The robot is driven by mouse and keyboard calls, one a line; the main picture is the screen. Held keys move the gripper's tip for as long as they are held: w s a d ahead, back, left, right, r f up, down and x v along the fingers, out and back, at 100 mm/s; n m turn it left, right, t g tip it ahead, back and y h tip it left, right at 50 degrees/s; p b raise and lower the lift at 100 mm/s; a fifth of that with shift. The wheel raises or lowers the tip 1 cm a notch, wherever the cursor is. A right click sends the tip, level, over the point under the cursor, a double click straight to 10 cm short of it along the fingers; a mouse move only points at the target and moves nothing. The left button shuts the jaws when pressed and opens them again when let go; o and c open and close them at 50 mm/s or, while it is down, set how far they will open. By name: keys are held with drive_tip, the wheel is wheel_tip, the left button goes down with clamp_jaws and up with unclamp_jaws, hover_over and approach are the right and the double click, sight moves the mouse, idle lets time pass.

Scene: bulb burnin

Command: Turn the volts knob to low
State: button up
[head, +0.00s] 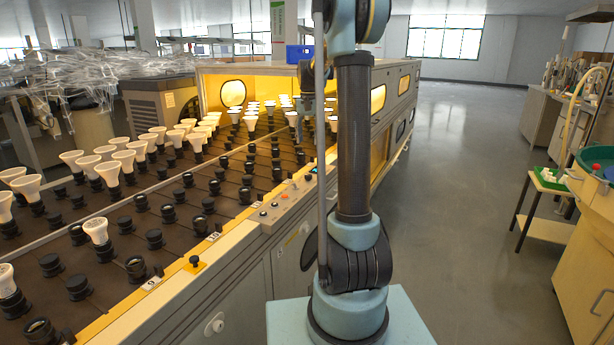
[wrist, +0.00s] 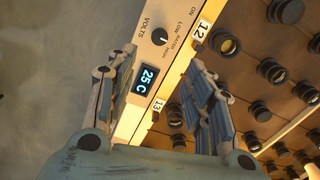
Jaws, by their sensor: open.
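The volts knob (wrist: 159,37) is a small black round knob on the pale control panel, beside the printed words VOLTS, LOW, RATED and HIGH. Its exact setting is too small to read surely. My gripper (wrist: 162,58) is open in the wrist view, one finger at each side of the panel strip. The knob lies just beyond the fingertips, between their lines, and nothing is held. In the head view, the volts knob cannot be made out, and my arm covers part of the rack edge there.
Black sockets (wrist: 257,110) fill the rack to the right. In the head view, several white bulbs (head: 97,231) stand in the rack. Open grey floor (head: 460,180) lies right of my arm.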

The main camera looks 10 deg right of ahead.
sight(308, 175)
wheel_tip(308, 175, down, 16)
drive_tip(key=shift+f, duration=0.1)
idle(0.5)
drive_tip(key=shift+c, duration=0.6)
drive_tip(key=c, duration=0.9)
